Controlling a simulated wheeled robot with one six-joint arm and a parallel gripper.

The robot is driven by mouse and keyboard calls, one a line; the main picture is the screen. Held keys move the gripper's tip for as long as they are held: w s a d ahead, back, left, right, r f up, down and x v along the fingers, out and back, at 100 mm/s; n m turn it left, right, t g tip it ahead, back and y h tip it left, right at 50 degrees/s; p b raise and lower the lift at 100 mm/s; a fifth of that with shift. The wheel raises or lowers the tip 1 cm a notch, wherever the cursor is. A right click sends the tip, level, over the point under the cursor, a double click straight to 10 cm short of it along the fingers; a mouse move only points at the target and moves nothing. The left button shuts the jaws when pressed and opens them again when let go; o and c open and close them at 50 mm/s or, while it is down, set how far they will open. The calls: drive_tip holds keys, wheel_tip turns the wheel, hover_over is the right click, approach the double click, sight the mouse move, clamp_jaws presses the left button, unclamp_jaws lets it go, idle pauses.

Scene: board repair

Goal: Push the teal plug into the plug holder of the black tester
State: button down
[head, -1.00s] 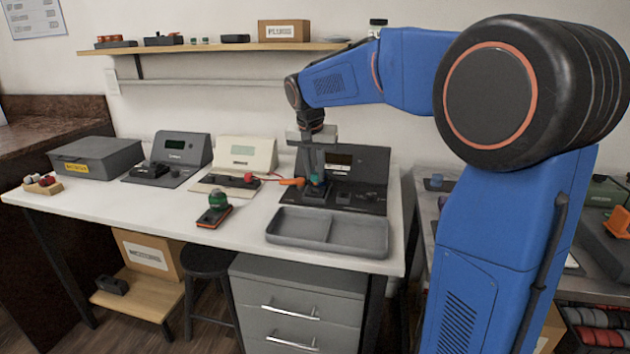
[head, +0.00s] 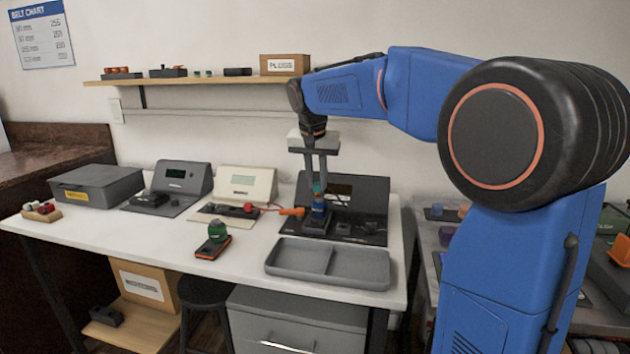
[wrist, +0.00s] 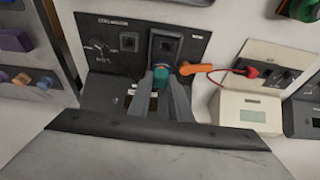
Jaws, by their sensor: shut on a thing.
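The black tester (head: 372,208) stands at the back right of the white table, with its dark screen panel behind its flat deck. My gripper (head: 319,184) is over the left part of that deck, pointing down, shut on the teal plug (head: 318,189). In the wrist view the plug (wrist: 161,78) sits between my two fingertips (wrist: 161,88), with a blue part at its far end. The plug holder (wrist: 165,46), a dark block with a square opening, lies just beyond the plug there. The plug's lower end is hard to see; I cannot tell whether it touches the holder.
An orange-handled probe (head: 292,212) on a red lead lies close left of the plug, joined to the cream tester (head: 240,190). A grey two-part tray (head: 328,262) stands in front. Table around that device is clear.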

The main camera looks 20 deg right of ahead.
drive_tip(key=s+d, duration=0.3)
drive_tip(key=d, duration=0.4)
drive_tip(key=shift+s, duration=0.4)
idle(0.3)
drive_tip(key=shift+f, duration=0.1)
drive_tip(key=shift+f, duration=3.45)
drive_tip(key=shift+f, duration=1.65)
idle(1.4)
